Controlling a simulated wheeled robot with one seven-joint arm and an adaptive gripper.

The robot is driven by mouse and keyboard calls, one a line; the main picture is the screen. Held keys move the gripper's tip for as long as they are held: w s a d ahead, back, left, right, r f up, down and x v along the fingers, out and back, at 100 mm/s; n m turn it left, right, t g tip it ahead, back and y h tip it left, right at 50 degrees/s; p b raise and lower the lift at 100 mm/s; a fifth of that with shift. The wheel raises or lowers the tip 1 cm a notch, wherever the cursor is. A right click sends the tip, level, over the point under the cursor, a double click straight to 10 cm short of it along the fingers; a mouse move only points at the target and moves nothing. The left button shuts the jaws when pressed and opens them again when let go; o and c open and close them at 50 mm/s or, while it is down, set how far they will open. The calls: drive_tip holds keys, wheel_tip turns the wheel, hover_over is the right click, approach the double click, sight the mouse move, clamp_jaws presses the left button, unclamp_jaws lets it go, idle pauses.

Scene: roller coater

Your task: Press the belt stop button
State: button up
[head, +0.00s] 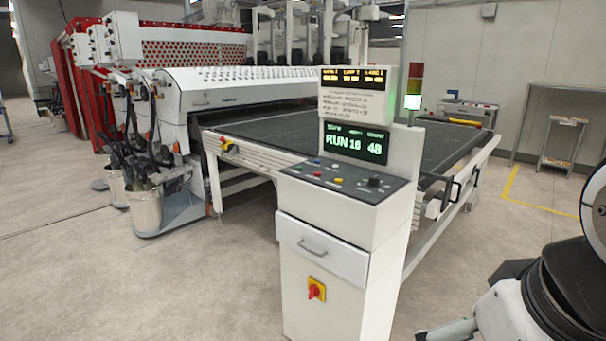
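A white control console (325,230) stands in the middle of the head view. The labels are too small to read, so I cannot tell which is the belt stop. The green screen (355,144) above reads RUN with numbers. A grey piece at the bottom edge seems to be part of my gripper (446,331); it is cut off, low and right of the console, apart from the panel.
A yellow and red switch (316,289) sits on the console's front below a drawer handle (312,247). The signal tower (414,88) is lit pale green-white. The roller coater's belt table (270,134) extends behind the console. The floor in front left is clear.

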clamp_jaws()
idle(1.3)
